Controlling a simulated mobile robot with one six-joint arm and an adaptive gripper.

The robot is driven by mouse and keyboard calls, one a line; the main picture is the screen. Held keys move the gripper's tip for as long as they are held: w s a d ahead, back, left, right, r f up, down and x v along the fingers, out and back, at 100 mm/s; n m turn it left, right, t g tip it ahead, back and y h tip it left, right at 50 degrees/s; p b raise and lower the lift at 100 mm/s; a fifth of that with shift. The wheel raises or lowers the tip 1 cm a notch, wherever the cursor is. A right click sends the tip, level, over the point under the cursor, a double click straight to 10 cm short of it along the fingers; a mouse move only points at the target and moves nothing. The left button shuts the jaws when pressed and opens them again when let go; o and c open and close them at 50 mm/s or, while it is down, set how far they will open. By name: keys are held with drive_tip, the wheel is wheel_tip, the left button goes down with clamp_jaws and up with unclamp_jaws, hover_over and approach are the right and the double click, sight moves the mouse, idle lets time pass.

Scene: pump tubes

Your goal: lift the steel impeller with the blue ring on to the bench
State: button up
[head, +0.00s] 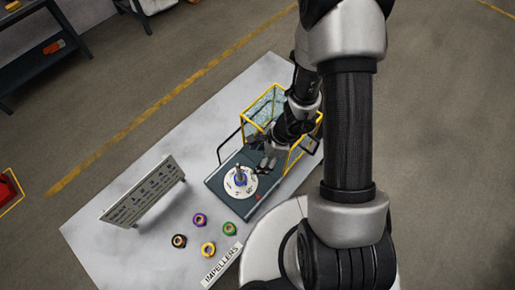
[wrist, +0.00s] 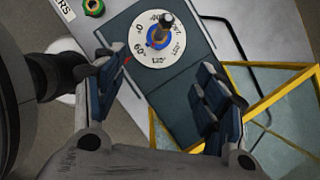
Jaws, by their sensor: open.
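The blue ring (head: 240,179) sits at the middle of a white round dial (head: 250,188) on a dark flat unit. In the wrist view the blue ring (wrist: 157,40) surrounds an upright steel post with a dark top; how much of this is the impeller I cannot tell. My gripper (head: 267,163) is open and empty, above the dark unit and to the right of the dial. In the wrist view my gripper (wrist: 156,68) has its fingers spread wide, with the dial ahead between them. The fingers look clear of the ring.
The pale bench (head: 110,225) has free room at left. Several coloured rings, including a purple one (head: 200,219) and a green one (head: 229,229), lie near an IMPELLERS sign (head: 222,265). A yellow-framed clear guard (head: 262,104) stands beside my gripper. A grey signboard (head: 142,190) stands left.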

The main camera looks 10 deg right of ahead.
sight(241, 175)
drive_tip(key=b+x, duration=0.6)
drive_tip(key=x, duration=1.1)
drive_tip(key=shift+a, duration=0.1)
drive_tip(key=shift+c, duration=0.2)
drive_tip(key=c, duration=1.4)
drive_tip(key=shift+o, duration=0.2)
drive_tip(key=shift+r, duration=0.6)
drive_tip(key=shift+r+p, duration=5.95)
drive_tip(key=shift+r, duration=2.75)
